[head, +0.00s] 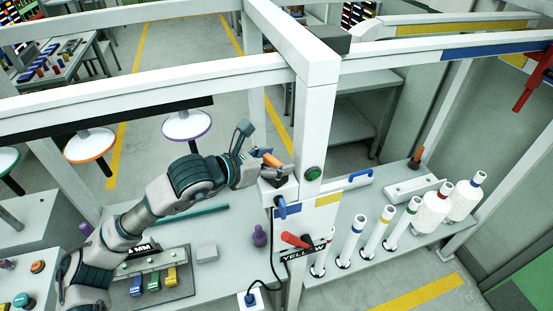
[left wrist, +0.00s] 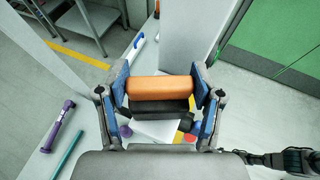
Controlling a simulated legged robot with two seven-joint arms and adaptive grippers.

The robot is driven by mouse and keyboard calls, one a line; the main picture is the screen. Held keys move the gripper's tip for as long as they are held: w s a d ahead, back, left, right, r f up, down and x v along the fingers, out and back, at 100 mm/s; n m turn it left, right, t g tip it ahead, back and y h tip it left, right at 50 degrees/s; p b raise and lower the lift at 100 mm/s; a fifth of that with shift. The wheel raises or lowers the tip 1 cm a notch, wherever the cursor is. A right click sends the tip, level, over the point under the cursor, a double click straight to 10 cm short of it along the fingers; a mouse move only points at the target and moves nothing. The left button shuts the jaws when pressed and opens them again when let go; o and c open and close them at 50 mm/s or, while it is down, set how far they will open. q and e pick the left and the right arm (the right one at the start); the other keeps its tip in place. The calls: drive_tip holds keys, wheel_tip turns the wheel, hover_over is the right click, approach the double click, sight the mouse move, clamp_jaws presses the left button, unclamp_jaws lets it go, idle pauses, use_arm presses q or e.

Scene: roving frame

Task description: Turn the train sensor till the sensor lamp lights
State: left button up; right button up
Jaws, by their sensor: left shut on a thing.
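The train sensor, an orange cylinder (left wrist: 160,88), lies across the jaws of my left gripper (left wrist: 161,86) in the left wrist view, with a blue-padded finger against each end. In the head view its orange body (head: 272,160) shows small, partly behind the same gripper (head: 268,166). It sits over a white bracket (head: 278,190) on the frame post. A dark green round lamp or button (head: 312,173) is on the post just right of the bracket; I cannot tell that it is lit. My right gripper is not in view.
White spools (head: 432,212) and capped tubes stand at right. A purple peg (head: 259,236) stands on the bench. White beams cross above.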

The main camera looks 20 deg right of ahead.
use_arm(q)
drive_tip(key=shift+m+g+h+p, duration=0.3)
drive_tip(key=shift+m+g+h, duration=0.3)
drive_tip(key=shift+m+g, duration=1.75)
drive_tip(key=o, duration=1.1)
drive_tip(key=shift+a, duration=0.1)
drive_tip(key=shift+o, duration=0.2)
drive_tip(key=shift+w, duration=0.1)
drive_tip(key=v, duration=1.2)
drive_tip(key=shift+w+a, duration=0.2)
